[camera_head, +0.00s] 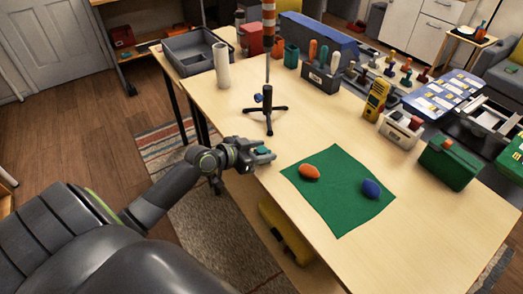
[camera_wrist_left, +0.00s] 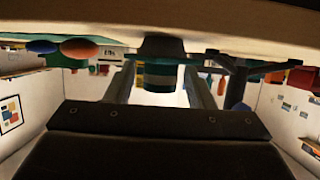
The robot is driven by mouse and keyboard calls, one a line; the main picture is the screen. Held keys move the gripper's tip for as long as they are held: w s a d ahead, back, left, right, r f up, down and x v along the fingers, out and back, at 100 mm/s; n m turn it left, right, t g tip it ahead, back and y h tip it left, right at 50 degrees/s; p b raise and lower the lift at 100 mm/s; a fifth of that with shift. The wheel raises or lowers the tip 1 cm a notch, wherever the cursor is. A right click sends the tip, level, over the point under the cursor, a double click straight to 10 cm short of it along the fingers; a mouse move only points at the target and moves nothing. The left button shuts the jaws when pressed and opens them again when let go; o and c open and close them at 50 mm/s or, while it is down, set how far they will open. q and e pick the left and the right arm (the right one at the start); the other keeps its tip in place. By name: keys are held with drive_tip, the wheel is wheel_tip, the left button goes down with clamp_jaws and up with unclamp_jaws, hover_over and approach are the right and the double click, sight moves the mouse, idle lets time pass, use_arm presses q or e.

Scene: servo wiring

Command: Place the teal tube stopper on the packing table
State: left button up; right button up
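The teal tube stopper (camera_head: 262,150) shows as a small teal patch at the tip of my left gripper (camera_head: 264,157). In the left wrist view the stopper (camera_wrist_left: 160,77) has teal bands and a wider dark end, and sits between the two fingertips. The left gripper is shut on it, at the near left edge of the packing table (camera_head: 235,110). Whether the stopper touches the tabletop cannot be told. The table is pale wood. My right gripper is not in view.
A green mat (camera_head: 338,212) with an orange egg-shaped item (camera_head: 309,171) and a blue one (camera_head: 371,188) lies right of the gripper. A black tripod stand (camera_head: 267,120) stands behind it. Boxes and tools fill the far side. Bare wood shows between mat and stand.

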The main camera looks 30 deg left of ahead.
use_arm(q)
drive_tip(key=shift+r, duration=0.1)
drive_tip(key=shift+r, duration=0.15)
drive_tip(key=v, duration=1.2)
drive_tip(key=shift+a, duration=0.1)
